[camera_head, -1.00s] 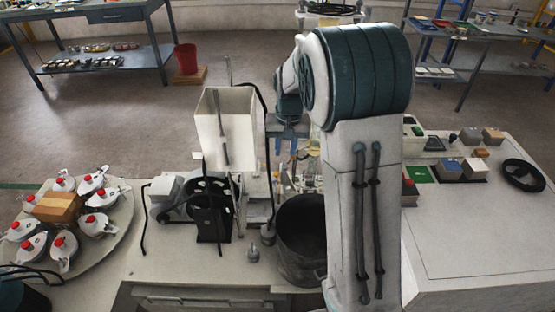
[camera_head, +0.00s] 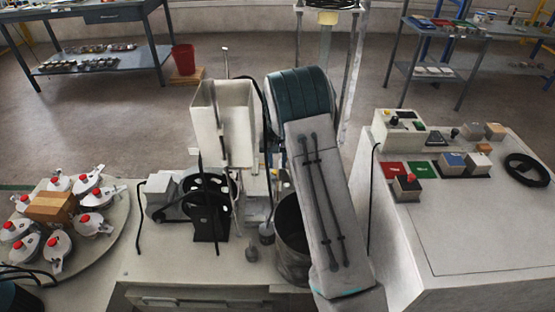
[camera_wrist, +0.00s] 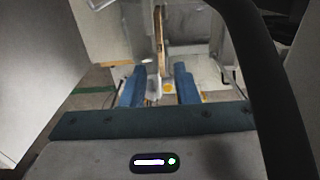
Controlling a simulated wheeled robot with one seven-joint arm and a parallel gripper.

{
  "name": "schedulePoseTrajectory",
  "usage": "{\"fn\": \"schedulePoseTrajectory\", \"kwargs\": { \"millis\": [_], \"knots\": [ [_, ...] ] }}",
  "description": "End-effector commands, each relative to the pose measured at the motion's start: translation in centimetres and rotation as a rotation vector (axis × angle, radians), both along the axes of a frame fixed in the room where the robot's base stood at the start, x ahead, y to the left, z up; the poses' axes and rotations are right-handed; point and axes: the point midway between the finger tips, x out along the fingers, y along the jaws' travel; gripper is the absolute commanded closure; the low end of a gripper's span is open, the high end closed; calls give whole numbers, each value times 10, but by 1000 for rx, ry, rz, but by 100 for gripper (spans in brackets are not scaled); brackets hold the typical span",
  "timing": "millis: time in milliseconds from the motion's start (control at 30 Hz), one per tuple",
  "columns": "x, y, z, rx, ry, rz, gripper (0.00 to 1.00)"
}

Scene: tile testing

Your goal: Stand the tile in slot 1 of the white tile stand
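In the wrist view my gripper (camera_wrist: 160,68) shows two blue fingers set apart, with a gap between them. A thin brown upright strip (camera_wrist: 158,40) stands in line with the gap, beyond the fingertips; I cannot tell if it is a tile seen edge-on. A small pale piece shows low between the fingers, and I see no contact with them. In the head view my gripper is hidden behind my arm. I cannot make out the tile or the white tile stand with its slots for certain in either view.
A tall white hopper (camera_head: 222,120) and a black wheeled machine (camera_head: 208,205) stand left of my arm. A dark bucket (camera_head: 291,240) is partly behind it. A round table with several white pots is far left.

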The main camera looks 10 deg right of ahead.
Motion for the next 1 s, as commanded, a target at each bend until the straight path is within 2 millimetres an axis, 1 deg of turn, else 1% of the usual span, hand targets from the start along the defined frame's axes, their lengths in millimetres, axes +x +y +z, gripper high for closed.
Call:
{"fn": "schedulePoseTrajectory", "kwargs": {
  "millis": [33, 700, 833, 1000],
  "knots": [
    [0, 0, -9, 0, 1, 0, 73],
    [-1, 0, -76, 0, 3, 0, 73],
    [-1, -1, -88, -1, 2, 0, 73],
    [0, -1, -96, -1, 1, 0, 73]
  ]
}}
